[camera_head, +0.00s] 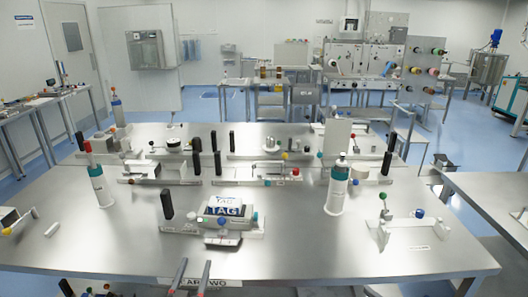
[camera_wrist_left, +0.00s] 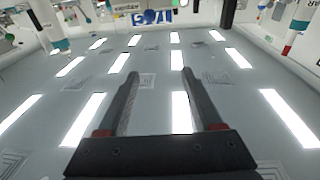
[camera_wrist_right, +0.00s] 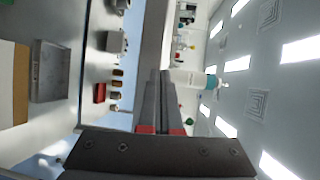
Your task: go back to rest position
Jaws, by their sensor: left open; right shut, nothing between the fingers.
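My left gripper (camera_head: 193,268) shows at the bottom edge of the head view, left of centre, at the front of the steel table (camera_head: 300,258). Its two dark fingers are apart. I cannot make out the right gripper in the head view.
A fixture with a TAG block (camera_head: 225,210) stands near the table's middle. A white bottle (camera_head: 338,188) and a small fixture with a green knob (camera_head: 398,228) stand to the right. A red-topped bottle (camera_head: 98,181) stands left.

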